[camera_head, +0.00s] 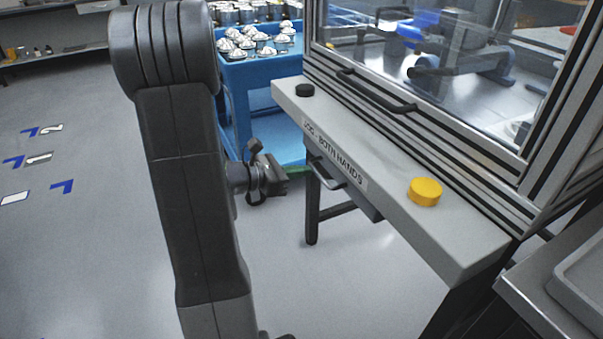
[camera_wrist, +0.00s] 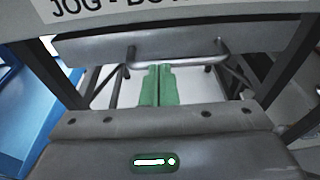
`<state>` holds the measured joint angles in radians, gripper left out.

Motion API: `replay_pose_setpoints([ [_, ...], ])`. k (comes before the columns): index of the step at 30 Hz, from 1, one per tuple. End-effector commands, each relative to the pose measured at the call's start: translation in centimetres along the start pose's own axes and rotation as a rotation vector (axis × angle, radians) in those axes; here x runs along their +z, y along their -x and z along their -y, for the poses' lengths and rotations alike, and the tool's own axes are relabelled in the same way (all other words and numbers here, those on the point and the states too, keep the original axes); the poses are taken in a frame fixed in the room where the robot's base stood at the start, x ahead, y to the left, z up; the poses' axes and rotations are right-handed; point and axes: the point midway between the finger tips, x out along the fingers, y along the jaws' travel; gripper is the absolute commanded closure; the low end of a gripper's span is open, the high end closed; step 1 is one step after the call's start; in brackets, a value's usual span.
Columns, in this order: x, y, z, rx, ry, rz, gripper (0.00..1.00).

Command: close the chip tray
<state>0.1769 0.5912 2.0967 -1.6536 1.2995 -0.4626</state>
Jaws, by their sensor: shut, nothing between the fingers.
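The chip tray is a grey drawer (camera_head: 347,188) under the ledge of the machine, with a bar handle (camera_head: 326,181) on its front. In the wrist view its grey front (camera_wrist: 110,48) spans the upper picture, and the bar handle (camera_wrist: 185,63) crosses in front of it. My gripper (camera_head: 301,171) is just left of the handle in the head view. In the wrist view its green fingers (camera_wrist: 159,72) are together and empty, with their tips at the handle bar. I cannot tell whether they touch it. How far out the tray stands is unclear.
The ledge (camera_head: 390,205) above the tray bears a black button (camera_head: 304,90) and a yellow button (camera_head: 425,192). A blue cart (camera_head: 250,85) with several parts stands behind my gripper. A grey counter (camera_head: 530,300) is at the lower right. The floor at left is mostly clear.

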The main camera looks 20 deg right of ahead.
Motion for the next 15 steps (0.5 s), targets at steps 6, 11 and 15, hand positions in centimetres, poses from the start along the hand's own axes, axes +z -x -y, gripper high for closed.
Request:
replay_pose_setpoints([
  [6,0.01,-0.52,-0.01,0.001,0.000,0.000,1.00],
  [11,0.02,-0.50,-0.02,0.001,0.000,0.000,1.00],
  [15,0.03,-0.66,-0.02,0.000,0.000,0.000,1.00],
])
